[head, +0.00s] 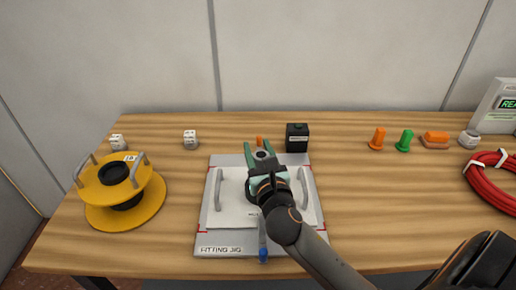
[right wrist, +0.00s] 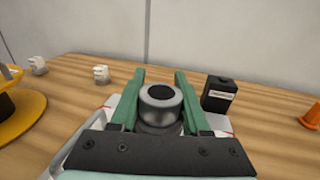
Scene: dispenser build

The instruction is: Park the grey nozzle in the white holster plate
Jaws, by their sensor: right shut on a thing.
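The grey nozzle (right wrist: 160,105) is a round metallic piece with a dark hole in its top. It stands between the green fingers of my right gripper (head: 261,154), which is shut on it. In the right wrist view the fingers (right wrist: 158,98) lie on either side of it. The white holster plate (head: 232,211) appears to be the white plate with two grey handles on the grey fitting jig (head: 222,250). My right gripper and arm are over its middle and hide that part; I cannot tell the nozzle's height above it. My left gripper is not in view.
A yellow spool (head: 146,189) stands at left, near two small white blocks (head: 190,140). A black box (head: 297,138) is behind the jig. Orange (head: 377,139) and green (head: 404,141) pieces and a red coil (head: 488,190) are at right. Table between jig and coil is clear.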

